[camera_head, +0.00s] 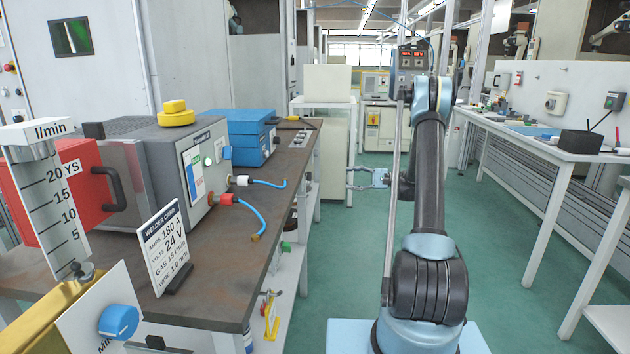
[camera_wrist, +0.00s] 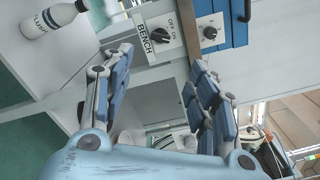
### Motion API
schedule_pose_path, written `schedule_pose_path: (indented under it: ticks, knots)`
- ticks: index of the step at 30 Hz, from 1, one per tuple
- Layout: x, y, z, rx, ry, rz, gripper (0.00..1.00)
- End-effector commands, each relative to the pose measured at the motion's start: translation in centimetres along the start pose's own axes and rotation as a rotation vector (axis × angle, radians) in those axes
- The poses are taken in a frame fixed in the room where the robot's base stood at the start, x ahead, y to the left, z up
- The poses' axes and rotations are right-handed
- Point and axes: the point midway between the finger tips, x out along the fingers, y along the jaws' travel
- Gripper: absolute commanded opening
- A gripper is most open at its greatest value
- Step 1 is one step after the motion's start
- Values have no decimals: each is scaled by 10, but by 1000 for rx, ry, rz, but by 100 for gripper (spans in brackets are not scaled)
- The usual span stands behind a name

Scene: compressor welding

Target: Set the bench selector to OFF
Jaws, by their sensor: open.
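The bench selector (camera_wrist: 160,35) is a black knob on a light panel marked BENCH, at the top of the wrist view. Small OFF and ON lettering sits beside it, turned sideways. Which mark the knob points at is too small to tell. My gripper (camera_wrist: 160,62) is open and empty, with its blue-grey fingers spread to either side below the knob in the picture, apart from it. In the head view my gripper (camera_head: 367,178) is held over the aisle, fingers pointing left towards the bench. I cannot make out the selector in the head view.
A second knob (camera_wrist: 210,32) sits on a blue-edged unit right of the selector. The bench (camera_head: 215,262) carries a welder (camera_head: 170,160), blue case (camera_head: 245,132) and hoses. The green floor (camera_head: 340,235) between bench and gripper is clear.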

Motion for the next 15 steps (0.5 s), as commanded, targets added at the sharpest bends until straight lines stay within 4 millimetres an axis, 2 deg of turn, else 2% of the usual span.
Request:
schedule_pose_path:
  ticks: [15]
  knots:
    - [91,0,1,0,-2,3,53]
